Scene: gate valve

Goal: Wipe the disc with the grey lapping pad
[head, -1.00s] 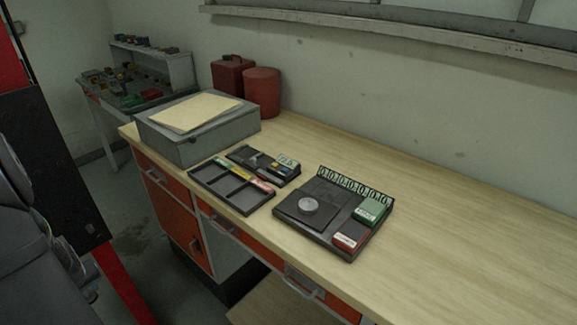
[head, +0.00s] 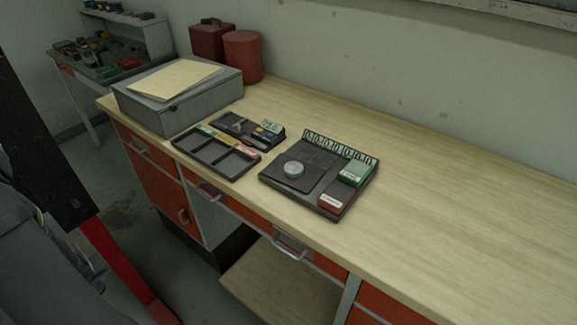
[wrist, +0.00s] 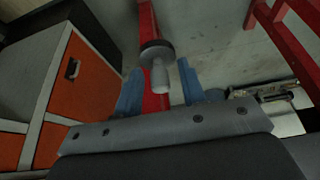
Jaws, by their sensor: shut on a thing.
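The wrist view shows drawer fronts and the floor, and no disc. My gripper does not show in the head view, so its distance from the disc cannot be told.
A green box (head: 355,172) and a red box (head: 336,198) sit on the tray's right side, with a row of labelled tags behind. A compartment tray (head: 215,157) is to the left. A grey case (head: 180,105) stands farther back. The bench's right side is clear.

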